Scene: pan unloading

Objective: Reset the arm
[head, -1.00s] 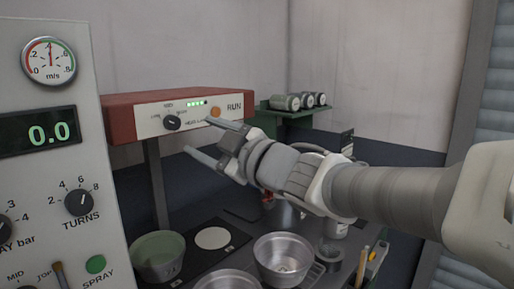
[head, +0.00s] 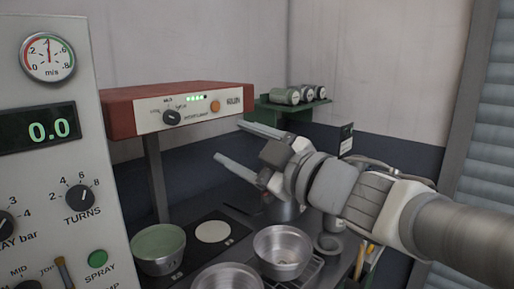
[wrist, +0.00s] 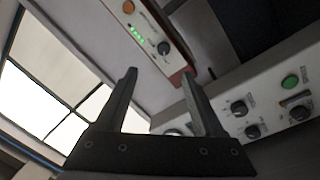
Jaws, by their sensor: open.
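My gripper (head: 231,146) is open and empty in the head view, held in the air in front of and right of the red-topped unit. Its two fingers point left, spread apart. In the wrist view my gripper (wrist: 160,100) shows both fingers apart with nothing between them. The red unit (head: 178,92) has a dark knob, an orange button and lit green lights on its white face. It also shows in the wrist view (wrist: 150,35), beyond the fingers.
A grey control panel (head: 47,170) fills the left side. Below stand a green-lined pan (head: 158,250), a metal pan (head: 283,252) and another metal pan (head: 228,280) at the bottom edge. A green shelf (head: 283,108) holds several cans.

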